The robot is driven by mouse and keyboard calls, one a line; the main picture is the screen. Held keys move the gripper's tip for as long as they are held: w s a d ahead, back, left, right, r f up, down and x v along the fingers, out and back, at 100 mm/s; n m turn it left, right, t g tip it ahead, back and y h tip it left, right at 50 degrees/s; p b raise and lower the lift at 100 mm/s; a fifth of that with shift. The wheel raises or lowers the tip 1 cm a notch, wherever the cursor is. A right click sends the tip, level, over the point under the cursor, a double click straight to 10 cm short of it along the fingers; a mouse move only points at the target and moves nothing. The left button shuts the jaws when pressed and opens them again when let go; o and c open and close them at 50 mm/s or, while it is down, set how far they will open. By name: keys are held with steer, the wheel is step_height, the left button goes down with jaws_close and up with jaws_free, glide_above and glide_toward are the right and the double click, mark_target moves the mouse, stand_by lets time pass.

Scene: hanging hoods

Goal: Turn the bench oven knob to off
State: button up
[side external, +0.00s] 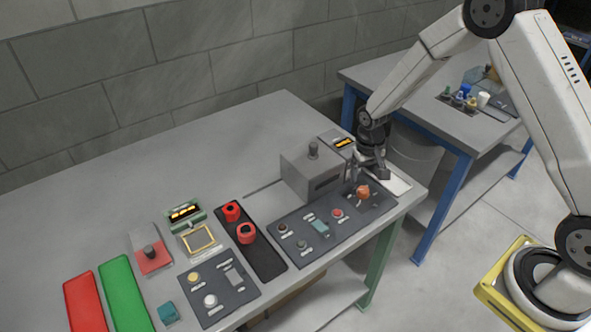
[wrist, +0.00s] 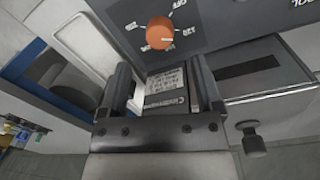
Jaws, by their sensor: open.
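The orange oven knob (side external: 363,191) sits on the dark panel (side external: 338,236) near the bench's right end. In the wrist view the knob (wrist: 159,32) is at the top centre, with a dial scale around it that includes an OFF mark. Which mark the knob points to is too small to tell. My gripper (side external: 367,172) is close beside the knob in the side view. In the wrist view my gripper (wrist: 162,82) has its two dark fingers apart, with a label plate (wrist: 166,88) showing between them. The knob lies beyond the fingertips, not between them.
A grey box (side external: 311,175) with a dark slot and a top knob stands close to my gripper. A small display (side external: 343,142) is behind it. The same panel carries buttons and a red knob (side external: 337,213). A dark tray with red cylinders (side external: 246,233) lies left. The bench's back left is clear.

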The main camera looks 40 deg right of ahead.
mark_target(364, 190)
steer(key=shift+d+f, duration=0.15)
steer(key=shift+f, duration=2.8)
jaws_close()
